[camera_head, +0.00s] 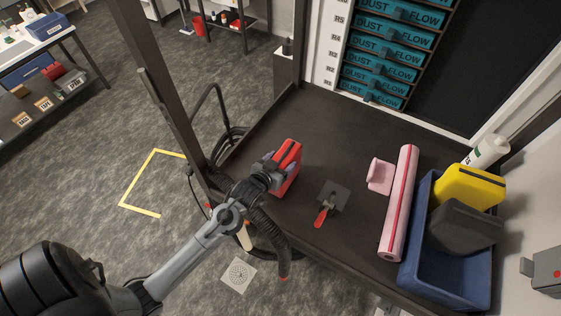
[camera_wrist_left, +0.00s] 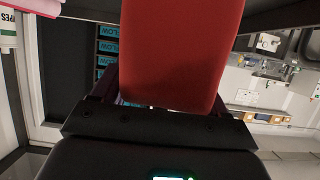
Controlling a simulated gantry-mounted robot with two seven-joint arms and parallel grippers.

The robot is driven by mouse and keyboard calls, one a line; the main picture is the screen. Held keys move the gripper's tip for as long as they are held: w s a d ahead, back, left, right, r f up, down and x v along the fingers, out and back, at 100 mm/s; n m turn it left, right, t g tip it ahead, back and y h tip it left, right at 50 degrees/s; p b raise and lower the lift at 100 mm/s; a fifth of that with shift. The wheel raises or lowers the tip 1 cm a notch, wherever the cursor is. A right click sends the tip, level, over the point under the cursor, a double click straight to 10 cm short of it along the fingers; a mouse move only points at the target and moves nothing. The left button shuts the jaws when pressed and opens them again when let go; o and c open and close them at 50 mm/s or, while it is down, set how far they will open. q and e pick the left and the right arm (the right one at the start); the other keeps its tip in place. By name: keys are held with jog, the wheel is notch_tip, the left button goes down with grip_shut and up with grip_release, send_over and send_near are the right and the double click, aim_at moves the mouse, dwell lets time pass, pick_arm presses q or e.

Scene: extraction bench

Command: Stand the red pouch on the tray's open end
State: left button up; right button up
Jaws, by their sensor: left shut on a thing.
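The red pouch (camera_head: 291,158) is at the left part of the dark bench, in my left gripper (camera_head: 274,172). My left gripper is shut on it; the gripper and wrist hide part of its near side. In the left wrist view the red pouch (camera_wrist_left: 182,50) fills the upper middle, between the fingers (camera_wrist_left: 160,104). Whether its base touches the bench is hard to tell. The blue tray (camera_head: 432,277) is at the right of the bench. It holds a yellow pouch (camera_head: 468,188) at its far end and a dark grey pouch (camera_head: 464,228) in front of that. Its near end is empty.
Between the red pouch and the tray lie a red-handled scraper (camera_head: 328,205), a small pink piece (camera_head: 380,175) and a long pink roll (camera_head: 398,205) beside the tray. A white bottle (camera_head: 487,150) is behind the tray. A dark upright post (camera_head: 165,100) stands at the bench's left.

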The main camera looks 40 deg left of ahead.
pick_arm(q)
jog(key=o, duration=1.6)
jog(key=shift+f, duration=0.1)
jog(key=b+v, duration=0.2)
jog(key=v, duration=1)
jog(key=s+d+f+m+g+h, duration=0.1)
jog(key=s+d+f+m+g, duration=0.1)
jog(key=s+d+g, duration=0.3)
jog(key=s+d+f+m+g+h, duration=0.1)
jog(key=s+d+f+g, duration=0.3)
jog(key=s, duration=0.5)
jog(key=shift+s+d+f+m+g+h, duration=0.25)
jog(key=shift+d+m+g+h, duration=0.15)
jog(key=shift+d+m, duration=0.2)
